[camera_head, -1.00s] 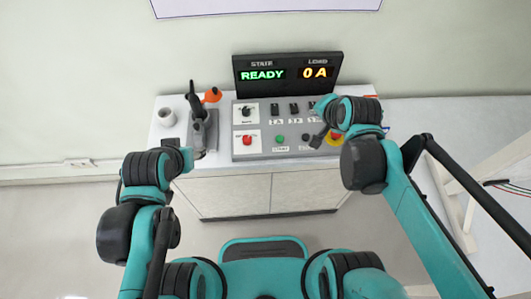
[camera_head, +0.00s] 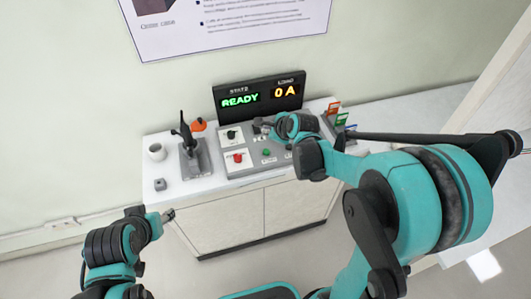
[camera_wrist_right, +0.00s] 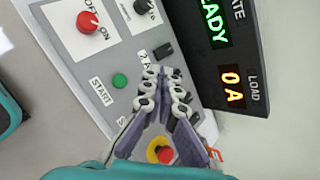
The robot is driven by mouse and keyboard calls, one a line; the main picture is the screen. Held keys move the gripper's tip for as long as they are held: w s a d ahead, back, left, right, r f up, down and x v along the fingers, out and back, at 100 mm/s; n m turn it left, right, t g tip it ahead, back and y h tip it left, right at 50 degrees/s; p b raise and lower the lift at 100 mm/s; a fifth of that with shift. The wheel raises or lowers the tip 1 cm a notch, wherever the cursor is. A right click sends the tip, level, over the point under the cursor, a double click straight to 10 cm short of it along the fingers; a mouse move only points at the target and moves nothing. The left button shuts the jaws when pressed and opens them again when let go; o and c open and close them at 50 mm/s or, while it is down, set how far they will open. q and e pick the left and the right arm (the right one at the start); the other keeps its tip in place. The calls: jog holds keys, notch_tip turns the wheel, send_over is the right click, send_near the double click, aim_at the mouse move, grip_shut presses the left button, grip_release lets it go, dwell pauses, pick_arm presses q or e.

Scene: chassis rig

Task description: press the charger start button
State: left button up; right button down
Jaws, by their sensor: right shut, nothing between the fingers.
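The green start button (camera_head: 266,152) sits on the grey control panel (camera_head: 243,167). In the right wrist view the green button (camera_wrist_right: 119,80) stands clear, above a START label. My right gripper (camera_head: 262,126) is over the panel's upper middle, on the display side of the button. In the right wrist view its fingertips (camera_wrist_right: 164,76) are together and empty, to the right of the button and apart from it in the picture. Height above the panel is hard to judge. My left gripper (camera_head: 167,215) is at the lower left, off the console; its fingers are too small to read.
The display (camera_head: 258,97) reads READY and 0 A behind the panel. A red knob (camera_wrist_right: 87,22) and a red-and-yellow stop button (camera_wrist_right: 160,151) flank the green button.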

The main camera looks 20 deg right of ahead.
aim_at(268, 153)
jog(key=shift+f, duration=0.15)
notch_tip(268, 153, down, 8)
jog(key=b, duration=0.7)
jog(key=shift+f, duration=0.25)
dwell(0.9)
jog(key=shift+f+b, duration=0.4)
jog(key=shift+b, duration=0.1)
jog(key=shift+f+b, duration=0.4)
jog(key=shift+f, duration=0.05)
dwell(0.4)
jog(key=shift+r, duration=0.1)
jog(key=shift+r+p, duration=0.7)
jog(key=shift+r, duration=0.1)
jog(key=shift+r, duration=0.1)
